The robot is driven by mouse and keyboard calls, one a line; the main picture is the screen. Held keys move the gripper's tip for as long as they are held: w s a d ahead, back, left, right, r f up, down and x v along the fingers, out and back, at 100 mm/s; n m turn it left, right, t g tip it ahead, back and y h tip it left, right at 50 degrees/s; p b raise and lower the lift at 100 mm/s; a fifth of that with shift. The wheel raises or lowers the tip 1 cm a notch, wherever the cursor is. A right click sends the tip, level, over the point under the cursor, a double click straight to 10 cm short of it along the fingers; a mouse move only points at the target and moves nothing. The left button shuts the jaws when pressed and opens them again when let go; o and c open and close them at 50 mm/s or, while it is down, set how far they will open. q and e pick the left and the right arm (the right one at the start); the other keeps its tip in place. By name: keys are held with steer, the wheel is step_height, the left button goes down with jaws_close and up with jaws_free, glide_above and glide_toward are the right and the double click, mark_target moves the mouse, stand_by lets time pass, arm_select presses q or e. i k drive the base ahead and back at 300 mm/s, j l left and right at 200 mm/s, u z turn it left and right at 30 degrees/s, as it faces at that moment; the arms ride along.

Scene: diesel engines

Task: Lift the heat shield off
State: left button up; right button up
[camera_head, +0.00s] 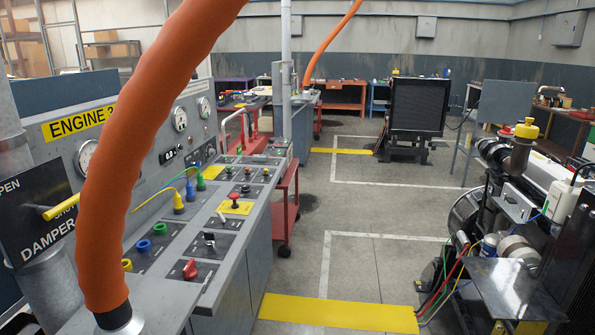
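A shiny grey metal plate (503,287) sits low on the near side of the diesel engine (540,205) at the right; it looks like the heat shield. Its near edge runs toward the bottom of the picture. I cannot tell how it is fastened. Coloured cables (449,284) hang beside its left edge. Neither of my grippers is in view.
A thick orange hose (120,180) hangs in front of the control console (225,225) at the left. A yellow floor strip (340,313) lies between console and engine. The grey floor (375,265) there is clear. A black radiator unit (418,105) stands farther back.

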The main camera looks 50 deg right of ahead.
mark_target(514, 202)
steer(key=z, duration=2.95)
steer(key=i+j+z, duration=0.1)
steer(key=z, duration=0.25)
steer(key=i+j+z, duration=0.1)
steer(key=z, duration=0.25)
steer(key=i+j+z, duration=0.2)
steer(key=i+j, duration=0.15)
steer(key=j, duration=0.25)
steer(key=i+j+z, duration=0.1)
steer(key=j, duration=0.2)
steer(key=i+j+z, duration=0.1)
steer(key=j, duration=0.25)
steer(key=i+j+z, duration=0.25)
steer(key=j, duration=0.4)
steer(key=i, duration=0.1)
